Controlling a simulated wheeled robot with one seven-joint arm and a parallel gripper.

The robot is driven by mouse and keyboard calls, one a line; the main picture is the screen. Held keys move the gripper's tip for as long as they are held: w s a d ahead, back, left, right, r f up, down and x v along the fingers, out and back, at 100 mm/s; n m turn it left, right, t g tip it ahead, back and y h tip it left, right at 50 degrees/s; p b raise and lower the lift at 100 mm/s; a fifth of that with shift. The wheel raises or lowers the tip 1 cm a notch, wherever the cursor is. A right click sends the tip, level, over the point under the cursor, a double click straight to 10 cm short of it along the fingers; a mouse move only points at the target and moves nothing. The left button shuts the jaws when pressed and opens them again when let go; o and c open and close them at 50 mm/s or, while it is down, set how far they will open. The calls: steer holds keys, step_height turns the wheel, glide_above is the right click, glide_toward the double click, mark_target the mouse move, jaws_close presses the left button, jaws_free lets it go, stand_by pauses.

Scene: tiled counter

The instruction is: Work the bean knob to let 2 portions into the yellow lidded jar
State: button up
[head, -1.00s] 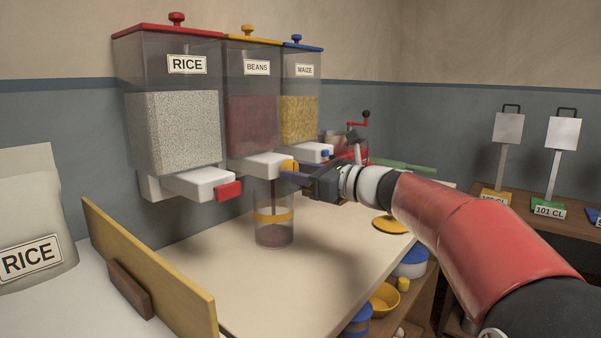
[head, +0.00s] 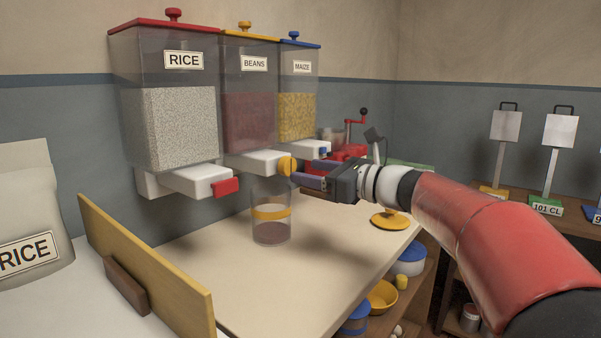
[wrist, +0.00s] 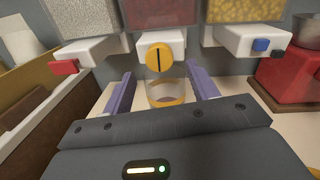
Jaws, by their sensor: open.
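The yellow bean knob (head: 287,166) is on the front of the white outlet under the beans dispenser (head: 250,108). In the wrist view the knob (wrist: 159,57) shows a dark, upright slot mark. The clear jar with a yellow band (head: 271,213) stands on the counter below that outlet, open at the top, with a shallow dark-red layer at its bottom. A yellow lid (head: 390,221) lies on the counter to the right. My gripper (head: 302,173) is open and empty, just in front of the knob, its purple fingers spread apart and clear of it.
The rice dispenser (head: 172,125) with a red knob is to the left; the maize dispenser (head: 298,103) is to the right. A red hand-cranked device (head: 348,151) stands behind my gripper. A yellow board (head: 150,265) edges the counter's left side. The counter front is clear.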

steer(key=v, duration=0.3)
steer(key=shift+s+d, duration=0.2)
steer(key=shift+d, duration=0.15)
stand_by(0.6)
